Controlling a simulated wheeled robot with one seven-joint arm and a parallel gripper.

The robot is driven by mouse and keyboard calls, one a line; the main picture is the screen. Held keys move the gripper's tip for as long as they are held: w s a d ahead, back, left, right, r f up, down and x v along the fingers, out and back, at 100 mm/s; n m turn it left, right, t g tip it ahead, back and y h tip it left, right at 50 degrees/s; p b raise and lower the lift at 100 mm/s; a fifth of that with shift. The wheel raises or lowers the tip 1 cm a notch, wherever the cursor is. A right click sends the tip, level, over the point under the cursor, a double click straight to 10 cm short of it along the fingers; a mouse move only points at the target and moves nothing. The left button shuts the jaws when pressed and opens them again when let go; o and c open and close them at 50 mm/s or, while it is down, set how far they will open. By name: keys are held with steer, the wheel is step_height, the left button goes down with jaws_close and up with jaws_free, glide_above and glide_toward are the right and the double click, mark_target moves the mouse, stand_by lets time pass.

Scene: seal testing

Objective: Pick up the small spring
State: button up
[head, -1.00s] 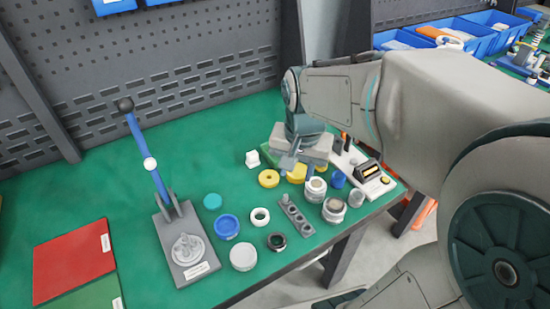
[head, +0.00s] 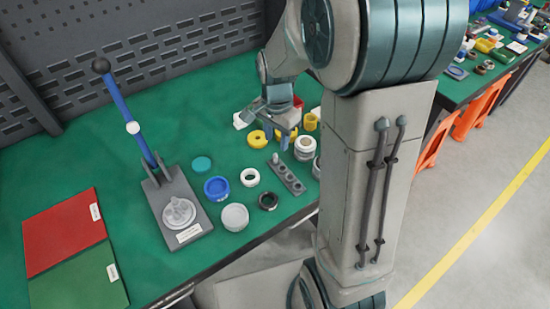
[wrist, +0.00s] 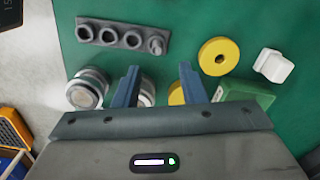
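A grey block with a row of round holes (wrist: 122,35) lies on the green table in the wrist view, ahead of my fingers. A small grey upright piece (wrist: 158,44) stands at its right end; it may be the small spring, but it is too small to tell. The block also shows in the head view (head: 288,176), with the upright piece (head: 275,158) at its far end. My gripper (wrist: 158,70) is open, with nothing visible between its fingertips. In the head view my gripper (head: 281,132) is over the table beyond the block.
A yellow ring (wrist: 219,56), a white piece (wrist: 273,65) and a metal-and-white cylinder (wrist: 87,89) lie near my fingers. A lever press (head: 178,215), a blue ring (head: 217,188) and red and green panels (head: 65,232) are to the left.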

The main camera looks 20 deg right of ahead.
mark_target(275, 155)
steer(key=f, duration=0.3)
steer(key=s+f, duration=0.1)
steer(key=shift+a+f, duration=0.15)
steer(key=shift+a, duration=0.2)
steer(key=shift+w+f, duration=0.1)
steer(key=shift+f, duration=0.45)
jaws_close()
